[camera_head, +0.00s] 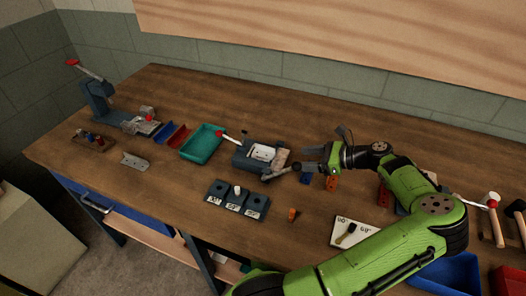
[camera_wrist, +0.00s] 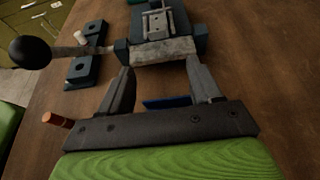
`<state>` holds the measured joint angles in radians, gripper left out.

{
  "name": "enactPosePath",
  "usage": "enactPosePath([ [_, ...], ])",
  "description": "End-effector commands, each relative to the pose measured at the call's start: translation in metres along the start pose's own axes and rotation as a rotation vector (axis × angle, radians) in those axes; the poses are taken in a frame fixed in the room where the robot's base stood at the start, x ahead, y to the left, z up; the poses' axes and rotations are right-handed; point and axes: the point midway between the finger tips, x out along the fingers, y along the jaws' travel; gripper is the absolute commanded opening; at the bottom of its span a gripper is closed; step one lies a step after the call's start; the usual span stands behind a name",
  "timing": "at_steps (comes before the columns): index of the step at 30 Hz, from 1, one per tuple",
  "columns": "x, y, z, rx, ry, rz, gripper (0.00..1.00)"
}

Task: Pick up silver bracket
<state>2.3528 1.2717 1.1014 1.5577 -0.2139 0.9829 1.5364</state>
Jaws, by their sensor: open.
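A flat silver bracket with holes (camera_head: 135,161) lies on the bench left of centre in the head view. A second pale metal piece sits in the blue-grey clamp fixture (camera_head: 245,160), which has a red-knobbed lever. In the wrist view, the fixture (camera_wrist: 201,42) stands ahead of my fingertips, with a slotted metal piece (camera_wrist: 157,22) on top and a rough grey block (camera_wrist: 165,50) at its near side. My gripper (camera_head: 299,165) is open and empty, right beside the fixture; its two fingers also show apart in the wrist view (camera_wrist: 160,75).
A teal tray (camera_head: 203,143) stands left of the fixture. A dark holed block (camera_head: 237,199) and a small orange piece (camera_head: 293,214) lie in front. A lever press (camera_head: 98,101) stands at far left. Bare bench lies around the silver bracket.

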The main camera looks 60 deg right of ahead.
Motion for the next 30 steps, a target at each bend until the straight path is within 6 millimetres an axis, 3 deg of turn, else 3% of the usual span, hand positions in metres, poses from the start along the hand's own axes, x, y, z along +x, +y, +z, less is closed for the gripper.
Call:
enactPosePath([
  [14,0.076,0.001,0.019,0.0,0.0,0.003,0.64],
  [22,0.081,0.0,0.021,0.001,0.001,0.0,0.64],
  [30,0.081,0.0,0.021,0.001,0.001,0.0,0.24],
])
